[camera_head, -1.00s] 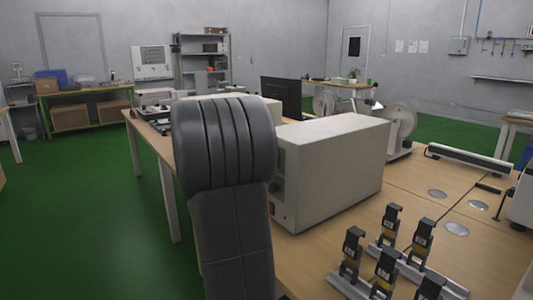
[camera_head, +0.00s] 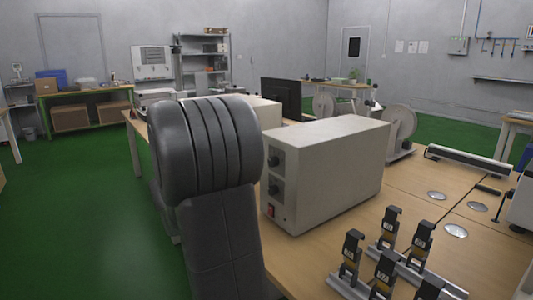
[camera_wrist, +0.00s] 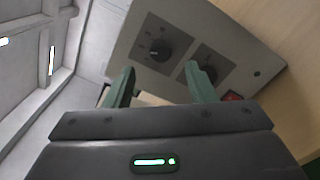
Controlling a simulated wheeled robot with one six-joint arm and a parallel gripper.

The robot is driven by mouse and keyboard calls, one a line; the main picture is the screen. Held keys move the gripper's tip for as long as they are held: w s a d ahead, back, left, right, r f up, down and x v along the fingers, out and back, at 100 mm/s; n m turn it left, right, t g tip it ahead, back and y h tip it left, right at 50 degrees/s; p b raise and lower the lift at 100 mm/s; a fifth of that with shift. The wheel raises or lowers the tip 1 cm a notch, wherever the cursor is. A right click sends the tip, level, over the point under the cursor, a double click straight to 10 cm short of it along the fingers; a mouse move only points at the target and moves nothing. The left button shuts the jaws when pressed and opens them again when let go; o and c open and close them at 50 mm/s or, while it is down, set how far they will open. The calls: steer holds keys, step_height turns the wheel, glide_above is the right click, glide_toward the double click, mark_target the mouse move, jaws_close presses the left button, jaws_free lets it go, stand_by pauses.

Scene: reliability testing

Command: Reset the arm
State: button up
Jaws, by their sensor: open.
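My gripper (camera_wrist: 160,88) shows in the wrist view with its two green fingers apart and nothing between them. It faces the front panel of a beige box-shaped instrument (camera_wrist: 205,30), with dark knobs and a red switch (camera_wrist: 232,96) beyond the fingers. In the head view my grey arm stands upright left of the same instrument (camera_head: 335,165), which sits on the wooden table. My gripper is hidden in the head view.
The wooden table (camera_head: 415,185) carries several black-and-yellow clamp-like devices (camera_head: 387,265) at the front right. A dark monitor (camera_head: 281,97) and a reel (camera_head: 400,128) stand behind the instrument. Green floor (camera_head: 80,215) is clear at left.

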mark_target(270, 160)
steer(key=v, duration=0.7)
steer(key=b+x, duration=0.1)
steer(key=x, duration=1.2)
steer(key=shift+w+d, duration=0.15)
steer(key=shift+d, duration=0.15)
steer(key=shift+w+r+p, duration=0.1)
steer(key=shift+r+p, duration=0.15)
steer(key=shift+p, duration=0.45)
steer(key=n+p, duration=0.4)
steer(key=p, duration=0.2)
steer(key=n+p, duration=0.4)
steer(key=p, duration=0.3)
steer(key=shift+a+n+p, duration=0.1)
steer(key=shift+n+p, duration=0.25)
steer(key=shift+n, duration=0.05)
steer(key=v, duration=0.4)
steer(key=shift+a+f+b, duration=0.2)
steer(key=shift+a+b, duration=0.05)
steer(key=shift+b, duration=0.1)
steer(key=shift+v, duration=0.9)
steer(key=shift+d+r, duration=0.1)
steer(key=shift+d, duration=0.05)
